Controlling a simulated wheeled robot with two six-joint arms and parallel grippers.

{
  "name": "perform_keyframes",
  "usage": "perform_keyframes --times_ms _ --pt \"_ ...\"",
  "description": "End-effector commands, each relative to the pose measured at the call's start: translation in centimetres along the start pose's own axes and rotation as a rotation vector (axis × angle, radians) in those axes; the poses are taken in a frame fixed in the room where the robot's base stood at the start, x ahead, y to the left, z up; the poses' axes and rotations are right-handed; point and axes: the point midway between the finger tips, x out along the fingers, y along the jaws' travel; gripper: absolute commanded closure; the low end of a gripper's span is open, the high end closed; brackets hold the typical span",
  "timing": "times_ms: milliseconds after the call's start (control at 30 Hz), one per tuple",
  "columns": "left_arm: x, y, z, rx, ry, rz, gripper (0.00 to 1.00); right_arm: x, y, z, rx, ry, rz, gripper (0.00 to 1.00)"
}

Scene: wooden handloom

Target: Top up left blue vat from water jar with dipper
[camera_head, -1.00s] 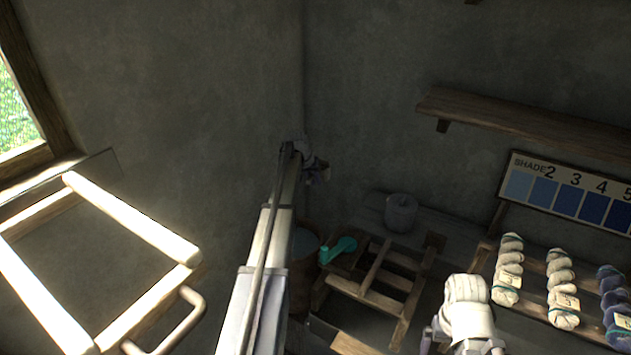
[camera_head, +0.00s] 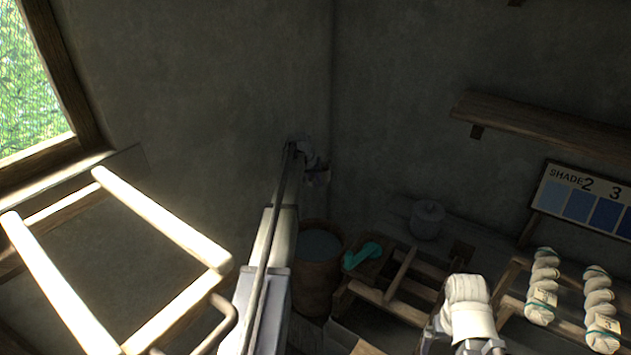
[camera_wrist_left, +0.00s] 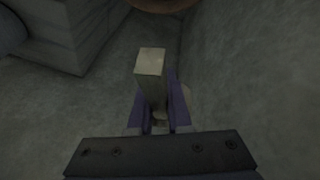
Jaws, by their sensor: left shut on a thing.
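My left gripper (camera_head: 318,172) is up in front of the back wall, above and behind a round tub, and small and dark in the head view. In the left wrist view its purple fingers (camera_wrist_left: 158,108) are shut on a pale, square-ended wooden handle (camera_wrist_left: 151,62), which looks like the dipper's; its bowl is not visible. The brown round tub (camera_head: 316,280) holds grey-blue liquid (camera_head: 318,243); I cannot tell whether it is the water jar or a vat. A brown curved rim (camera_wrist_left: 165,5) shows at the top of the wrist view. My right gripper is not visible.
A teal object (camera_head: 361,257) lies beside the tub near a wooden rack (camera_head: 385,297). A grey lidded pot (camera_head: 427,221) stands behind. A pale wooden frame (camera_head: 165,222) is at left. Yarn skeins (camera_head: 542,290) and a shade chart (camera_head: 585,205) are at right.

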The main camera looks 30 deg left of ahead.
Motion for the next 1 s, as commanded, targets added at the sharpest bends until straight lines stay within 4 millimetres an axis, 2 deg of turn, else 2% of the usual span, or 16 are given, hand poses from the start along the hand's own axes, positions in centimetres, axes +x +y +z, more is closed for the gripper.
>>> perform_keyframes --times_ms 433,667,1000 --pt "-0.7 0.9 2.7 -0.216 -0.101 -0.069 1.00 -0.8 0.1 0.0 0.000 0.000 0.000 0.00" --pt "-1.9 1.8 5.4 -0.471 -0.215 -0.111 1.00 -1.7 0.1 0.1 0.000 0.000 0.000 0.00" --pt "-4.6 3.2 9.4 -0.860 -0.373 -0.107 1.00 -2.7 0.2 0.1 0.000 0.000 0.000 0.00"
